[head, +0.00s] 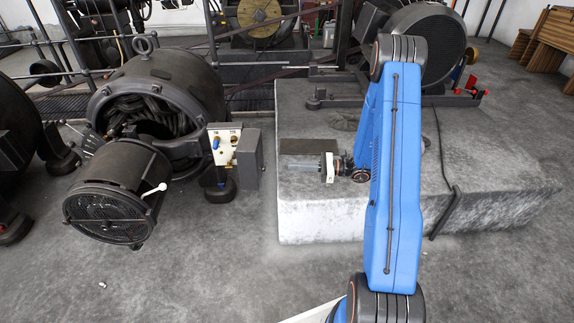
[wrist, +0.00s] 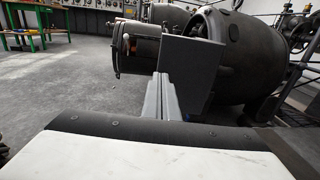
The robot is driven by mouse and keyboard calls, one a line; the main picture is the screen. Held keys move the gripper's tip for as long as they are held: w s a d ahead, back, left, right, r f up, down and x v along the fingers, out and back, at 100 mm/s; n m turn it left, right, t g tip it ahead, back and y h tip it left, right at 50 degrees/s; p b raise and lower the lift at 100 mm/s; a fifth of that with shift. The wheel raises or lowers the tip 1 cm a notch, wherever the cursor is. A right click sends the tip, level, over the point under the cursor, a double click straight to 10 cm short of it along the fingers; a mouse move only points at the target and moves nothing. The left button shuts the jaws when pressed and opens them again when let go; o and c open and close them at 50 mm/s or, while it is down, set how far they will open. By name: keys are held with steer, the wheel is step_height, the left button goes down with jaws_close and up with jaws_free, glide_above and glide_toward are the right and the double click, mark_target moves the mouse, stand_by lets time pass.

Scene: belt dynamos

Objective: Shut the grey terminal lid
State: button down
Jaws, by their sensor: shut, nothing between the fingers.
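The grey terminal lid (head: 249,158) stands open at the right side of the cream terminal panel (head: 222,146), swung out from it. My gripper (head: 300,166) is shut and empty, pointing left, to the right of the lid with a small gap in the head view. In the wrist view the lid (wrist: 190,64) is a flat grey plate just beyond the fingers (wrist: 162,82); whether they touch it cannot be told there. The lid hides part of the dynamo behind it.
A pale concrete plinth (head: 320,220) lies below and right of my gripper, with a cable over its right part. A dark drum (head: 115,195) with a white-knobbed lever juts out left of the panel. The floor in front is mostly clear.

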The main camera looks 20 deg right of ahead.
mark_target(257, 164)
steer(key=x, duration=1.2)
steer(key=shift+w+a, duration=0.1)
steer(key=shift+a, duration=0.1)
steer(key=shift+a, duration=0.15)
